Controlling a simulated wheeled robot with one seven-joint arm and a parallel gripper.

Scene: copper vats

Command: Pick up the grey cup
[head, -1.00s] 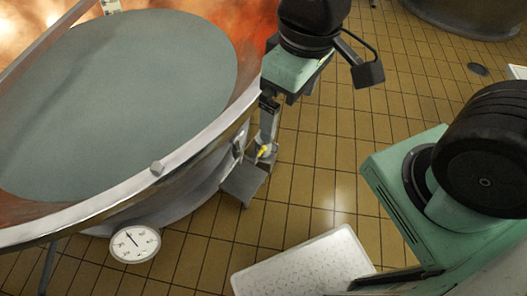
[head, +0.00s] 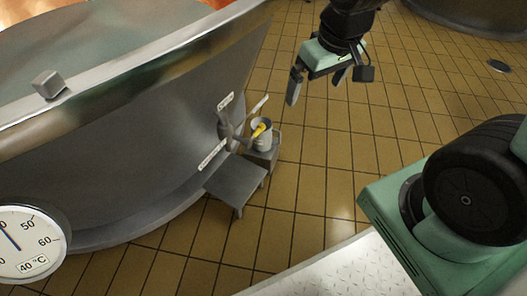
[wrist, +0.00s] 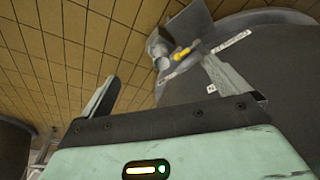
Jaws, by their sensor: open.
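The grey cup (head: 263,140) stands upright on a small stand beside the big vat's wall in the head view. A yellow thing (head: 259,130) sticks up at its rim. My gripper (head: 315,93) is open and empty, above and to the right of the cup, with clear space between them. In the wrist view the cup (wrist: 161,62) shows small and far off beyond the open fingers, partly against the vat. The yellow thing (wrist: 182,53) is beside it there.
The big metal vat (head: 130,150) fills the left side, with a dial thermometer (head: 25,245) on it. A grey stool (head: 236,183) stands in front of the cup's small stand (head: 262,158). White labels and a tap-like fitting (head: 235,133) are close to the cup.

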